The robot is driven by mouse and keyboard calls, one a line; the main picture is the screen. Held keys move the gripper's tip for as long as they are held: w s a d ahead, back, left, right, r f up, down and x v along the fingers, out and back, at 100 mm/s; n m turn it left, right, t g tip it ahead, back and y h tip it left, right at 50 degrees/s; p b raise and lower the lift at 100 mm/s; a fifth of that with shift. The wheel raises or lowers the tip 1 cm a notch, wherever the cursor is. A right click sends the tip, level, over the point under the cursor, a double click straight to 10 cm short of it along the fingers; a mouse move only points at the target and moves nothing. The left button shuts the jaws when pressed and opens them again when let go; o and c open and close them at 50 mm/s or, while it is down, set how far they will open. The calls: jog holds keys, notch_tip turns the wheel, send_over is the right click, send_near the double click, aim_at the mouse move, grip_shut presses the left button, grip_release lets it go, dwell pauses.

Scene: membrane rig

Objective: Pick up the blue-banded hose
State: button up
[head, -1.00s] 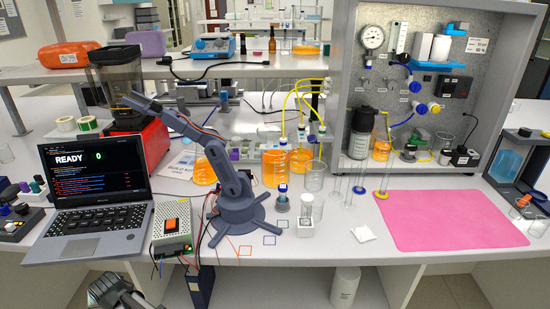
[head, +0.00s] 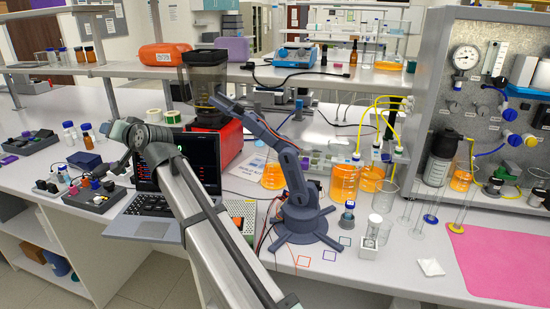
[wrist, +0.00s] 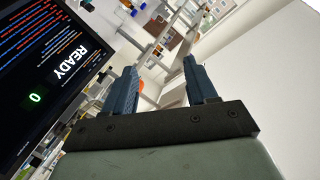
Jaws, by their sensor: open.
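Thin yellow hoses (head: 380,108) arch down from a fitting at the right end of the bench rack in the head view. A small blue mark (head: 357,157) shows at the lower end of one hose, above the orange-filled beakers. I cannot tell for sure which hose is the blue-banded one. My gripper (wrist: 160,62) is open and empty, its two dark blue fingers apart in the wrist view. It is over the left part of the bench near the laptop, far left of the hoses. No hose shows clearly in the wrist view.
A laptop (head: 205,157) stands close to my arm. A blue-grey desktop robot arm (head: 298,190) stands between it and the orange-filled beakers (head: 344,183). Glass cylinders and a pink mat (head: 505,262) are at right. A dark tray of small items (head: 100,196) lies at left.

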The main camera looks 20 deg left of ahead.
jog(key=w+d+r+t+y, duration=0.1)
jog(key=w+d+r+t, duration=0.1)
jog(key=w+d+r, duration=0.85)
jog(key=w+d+r+t, duration=0.3)
jog(key=w+d+r, duration=0.3)
jog(key=w+d, duration=0.15)
jog(key=g+h, duration=0.7)
jog(key=h, duration=0.7)
send_over(357, 155)
jog(key=s+d, duration=0.3)
jog(key=s, duration=0.1)
notch_tip(357, 155, down, 19)
jog(key=shift+m, duration=0.3)
jog(key=x, duration=1.3)
jog(key=shift+a+r, duration=0.1)
jog(key=shift+a, duration=0.1)
jog(key=shift+c, duration=0.4)
